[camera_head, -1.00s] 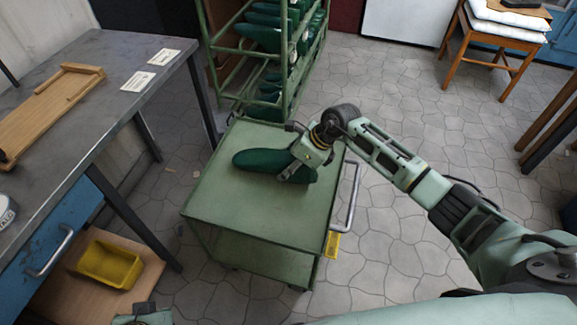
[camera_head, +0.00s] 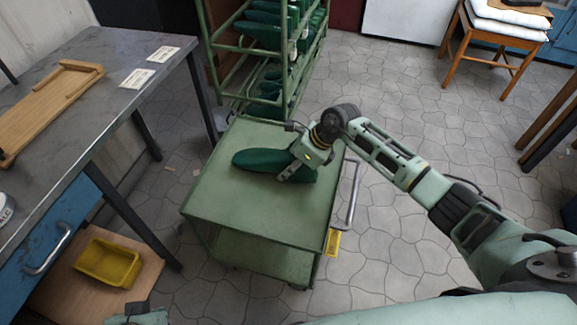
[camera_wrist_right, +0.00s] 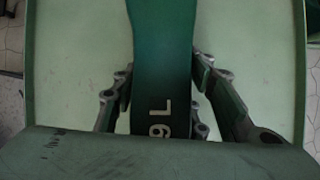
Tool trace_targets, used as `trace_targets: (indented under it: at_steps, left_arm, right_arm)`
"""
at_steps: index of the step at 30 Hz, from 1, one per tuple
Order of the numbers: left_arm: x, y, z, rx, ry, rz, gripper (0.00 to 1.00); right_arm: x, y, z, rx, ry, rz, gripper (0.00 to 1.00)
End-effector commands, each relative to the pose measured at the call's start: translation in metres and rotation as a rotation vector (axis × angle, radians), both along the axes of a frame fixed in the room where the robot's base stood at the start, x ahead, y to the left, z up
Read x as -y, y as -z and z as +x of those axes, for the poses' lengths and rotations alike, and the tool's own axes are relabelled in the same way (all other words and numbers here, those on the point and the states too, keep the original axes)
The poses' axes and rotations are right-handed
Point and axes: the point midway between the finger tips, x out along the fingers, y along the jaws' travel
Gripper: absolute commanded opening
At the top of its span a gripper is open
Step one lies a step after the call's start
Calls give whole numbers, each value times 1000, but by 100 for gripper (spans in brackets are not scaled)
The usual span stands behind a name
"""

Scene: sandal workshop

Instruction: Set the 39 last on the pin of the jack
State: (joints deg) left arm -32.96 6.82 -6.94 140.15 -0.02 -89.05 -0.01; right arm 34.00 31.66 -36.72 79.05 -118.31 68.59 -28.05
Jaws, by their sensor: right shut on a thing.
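A dark green shoe last (camera_head: 262,161) lies on its side or flat on the top of the green trolley (camera_head: 245,214). My right gripper (camera_head: 297,174) is shut on its right-hand end. In the right wrist view, the last (camera_wrist_right: 162,60) runs between my two fingers (camera_wrist_right: 163,100), and pale characters reading "9 L" show on it; any digit before the 9 is hidden. A small part of what seems to be my left gripper (camera_head: 139,312) shows at the bottom edge, its fingers not clear. I cannot make out a jack or its pin.
A grey-topped workbench (camera_head: 112,108) stands at the left with a wooden board (camera_head: 45,110) and two white cards (camera_head: 137,78). A yellow bin (camera_head: 108,263) sits on a low shelf below it. A green rack (camera_head: 236,60) with several lasts stands behind the trolley.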

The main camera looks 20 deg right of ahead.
Motion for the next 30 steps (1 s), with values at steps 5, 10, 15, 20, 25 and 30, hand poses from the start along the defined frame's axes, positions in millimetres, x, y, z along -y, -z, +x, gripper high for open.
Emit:
trace_targets:
  at_steps: [5, 10, 15, 20, 25, 30]
  left_arm:
    - [0, 1, -1, -1, 0, 0, 0]
    - [0, 0, -2, -3, 0, 0, 0]
    - [0, -1, -3, -4, 0, 1, 0]
    - [0, -2, -2, 1, 0, 0, 0]
    - [0, -3, -1, 4, 0, -1, 0]
    - [0, -2, -1, 4, 1, 1, 0]
  right_arm:
    - [0, 0, 1, 4, 0, 2, 5]
    - [0, 2, 1, 4, 0, 2, 5]
    - [0, 3, 1, 4, 0, 2, 43]
    - [0, 3, 1, 3, 1, 2, 57]
    - [0, 4, 0, 1, 0, 1, 62]
    - [1, 6, -1, -3, 0, -1, 62]
